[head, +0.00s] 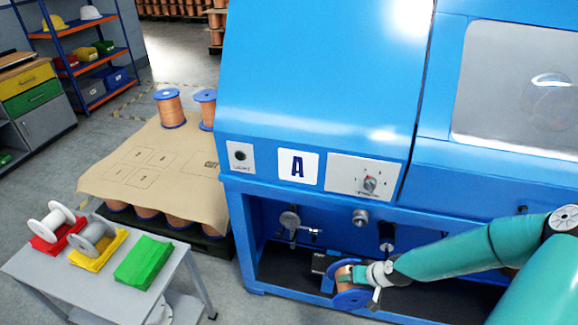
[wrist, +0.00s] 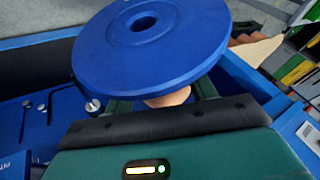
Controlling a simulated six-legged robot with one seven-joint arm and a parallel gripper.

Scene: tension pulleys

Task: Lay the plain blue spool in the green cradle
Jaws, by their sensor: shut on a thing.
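A blue spool (head: 350,298) with a copper-coloured core is held in my gripper (head: 362,275), inside the open lower bay of the blue machine. In the wrist view the spool's blue flange (wrist: 190,48) fills the top, with no marking visible on it. The green cradle (head: 145,262) is empty on the grey cart at the lower left, well away from my gripper.
On the cart (head: 50,280), a white spool (head: 58,220) lies in the red cradle and a grey spool (head: 92,236) in the yellow cradle. The blue machine (head: 320,80) overhangs the bay. Blue-flanged copper spools (head: 168,108) stand on the covered pallet behind.

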